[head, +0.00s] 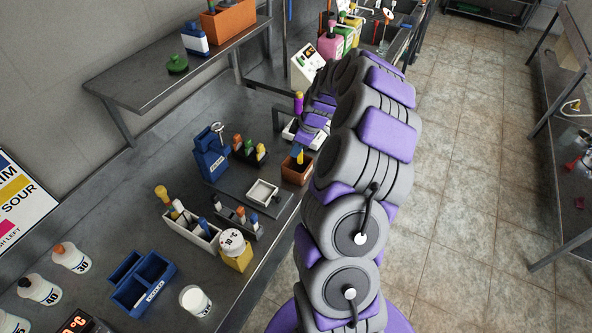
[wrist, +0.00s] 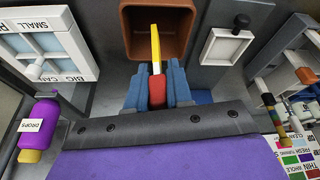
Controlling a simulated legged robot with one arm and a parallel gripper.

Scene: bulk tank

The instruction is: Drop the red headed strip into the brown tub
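The red headed strip has a red head (wrist: 157,92) and a yellow body (wrist: 155,48). My gripper (wrist: 157,80) has blue fingers, one on each side of the red head, and is shut on it. The yellow end points away from the fingers and overlaps the opening of the brown tub (wrist: 124,28) in the wrist view. In the head view the brown tub (head: 296,176) stands near the bench edge, and the yellow strip (head: 299,157) hangs just above it. My gripper (head: 298,148) is partly hidden by my arm there.
A white square dish (head: 262,193) and a rack of small bottles (head: 238,217) stand left of the tub. A blue container (head: 210,155) stands behind. A purple DROPS bottle (wrist: 38,125) is left in the wrist view. A shelf (head: 170,75) overhangs the back.

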